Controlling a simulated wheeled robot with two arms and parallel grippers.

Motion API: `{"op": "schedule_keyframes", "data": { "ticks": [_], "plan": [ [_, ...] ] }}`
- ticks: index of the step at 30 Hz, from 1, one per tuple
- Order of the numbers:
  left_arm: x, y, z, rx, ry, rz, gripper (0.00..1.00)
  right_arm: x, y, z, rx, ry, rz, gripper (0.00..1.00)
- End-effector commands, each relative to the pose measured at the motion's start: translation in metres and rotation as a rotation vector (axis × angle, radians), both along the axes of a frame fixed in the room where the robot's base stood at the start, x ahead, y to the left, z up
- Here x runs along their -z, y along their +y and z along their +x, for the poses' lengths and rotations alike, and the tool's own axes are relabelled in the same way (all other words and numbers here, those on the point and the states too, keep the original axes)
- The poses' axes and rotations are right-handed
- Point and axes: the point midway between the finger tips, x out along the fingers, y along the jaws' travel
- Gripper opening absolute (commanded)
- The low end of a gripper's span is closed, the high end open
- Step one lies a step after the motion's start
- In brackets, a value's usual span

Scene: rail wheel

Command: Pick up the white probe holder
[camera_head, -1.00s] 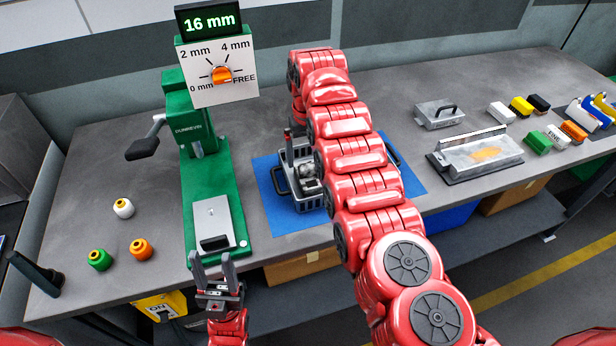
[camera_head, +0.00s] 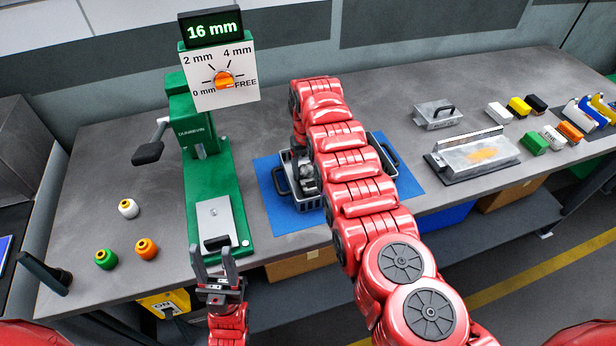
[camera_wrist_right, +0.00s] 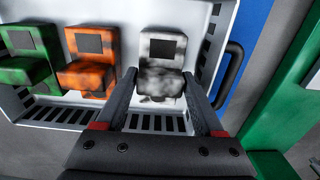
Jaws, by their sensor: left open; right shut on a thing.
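The white probe holder (camera_wrist_right: 162,60), blotched with grey, stands in the grey crate at the right end of a row in the right wrist view. My right gripper (camera_wrist_right: 160,85) is shut on it, one finger at each side. An orange holder (camera_wrist_right: 90,60) and a green holder (camera_wrist_right: 28,58) stand beside it to the left. In the head view, my right arm covers most of the crate (camera_head: 298,205) and hides the right gripper. My left gripper (camera_head: 214,262) is open and empty at the table's front edge, in front of the green press.
The green press (camera_head: 215,180) stands left of the crate's blue mat (camera_head: 270,222); its display reads 16 mm. White, green and orange knobbed pieces (camera_head: 147,249) stand at the left. A metal box (camera_head: 478,155) and several coloured blocks (camera_head: 535,143) are at the right.

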Motion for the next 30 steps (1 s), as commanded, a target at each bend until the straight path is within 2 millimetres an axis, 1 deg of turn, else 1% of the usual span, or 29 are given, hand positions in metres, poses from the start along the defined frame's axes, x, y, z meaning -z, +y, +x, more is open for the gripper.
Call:
{"op": "schedule_keyframes", "data": {
  "ticks": [1,5,6,15,20,24,26,27,30],
  "plan": [
    [0.000,0.000,0.000,0.000,0.000,0.000,0.50,0.000,0.000,0.000,0.000,0.000,0.000,0.32],
    [0.000,0.000,0.000,0.000,0.000,0.000,0.50,0.000,0.000,0.000,0.000,0.000,0.000,0.08],
    [0.000,0.000,0.000,0.000,0.000,0.000,0.50,0.000,0.000,0.000,0.000,0.000,0.000,0.01],
    [0.000,0.000,0.000,0.000,0.000,0.000,0.50,-0.001,0.000,0.000,0.000,-0.001,0.000,0.00],
    [0.004,0.000,0.000,0.000,0.000,0.000,0.50,-0.009,0.000,0.002,0.001,-0.005,0.001,0.00],
    [0.011,0.000,0.000,0.000,0.000,0.000,0.50,-0.026,0.001,0.001,-0.001,-0.005,0.001,0.00],
    [0.020,0.000,0.000,0.000,0.000,0.000,0.50,-0.040,0.000,0.003,0.001,-0.010,0.002,0.00],
    [0.024,0.000,0.000,0.000,0.000,0.000,0.50,-0.051,0.000,0.002,0.001,-0.010,0.003,0.00],
    [0.029,0.000,0.000,0.000,0.000,0.000,0.50,-0.069,0.000,0.001,0.000,-0.004,0.002,0.00]
  ]
}}
